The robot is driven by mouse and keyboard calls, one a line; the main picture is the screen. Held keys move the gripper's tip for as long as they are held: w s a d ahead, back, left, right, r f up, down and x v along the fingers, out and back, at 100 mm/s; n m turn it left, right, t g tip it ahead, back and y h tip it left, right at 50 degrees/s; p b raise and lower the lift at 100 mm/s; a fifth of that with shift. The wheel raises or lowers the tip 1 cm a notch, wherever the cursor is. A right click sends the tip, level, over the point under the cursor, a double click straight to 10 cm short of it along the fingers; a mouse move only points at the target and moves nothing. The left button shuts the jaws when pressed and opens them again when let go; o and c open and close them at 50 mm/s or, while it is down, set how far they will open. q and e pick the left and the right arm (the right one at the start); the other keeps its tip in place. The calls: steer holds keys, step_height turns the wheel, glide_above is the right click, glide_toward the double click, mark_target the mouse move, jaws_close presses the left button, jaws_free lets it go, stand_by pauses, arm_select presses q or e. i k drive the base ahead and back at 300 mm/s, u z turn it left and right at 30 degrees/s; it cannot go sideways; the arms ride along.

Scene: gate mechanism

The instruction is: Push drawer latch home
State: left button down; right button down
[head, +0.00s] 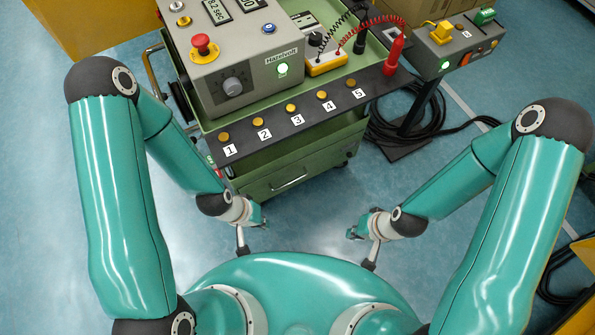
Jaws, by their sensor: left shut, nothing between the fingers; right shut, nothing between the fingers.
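The green cart has a front drawer (270,186) with a silver handle (289,183). I cannot make out a drawer latch for certain. A small red part shows at the cart's left front edge (217,173). My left gripper (243,250) is shut and empty, in front of the cart and below the drawer's left part in the picture. Neither gripper touches the cart.
A dark strip with several numbered brass buttons (291,108) runs along the cart's top front. A grey control box (235,60) and a red probe (396,50) stand above it. Black cables (450,130) lie on the floor at right. Floor between my grippers is clear.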

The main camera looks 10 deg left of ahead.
mark_target(348, 154)
steer(key=z, duration=0.35)
steer(key=k, duration=0.85)
steer(key=u, duration=0.7)
steer(key=i, duration=1)
steer(key=u, duration=0.05)
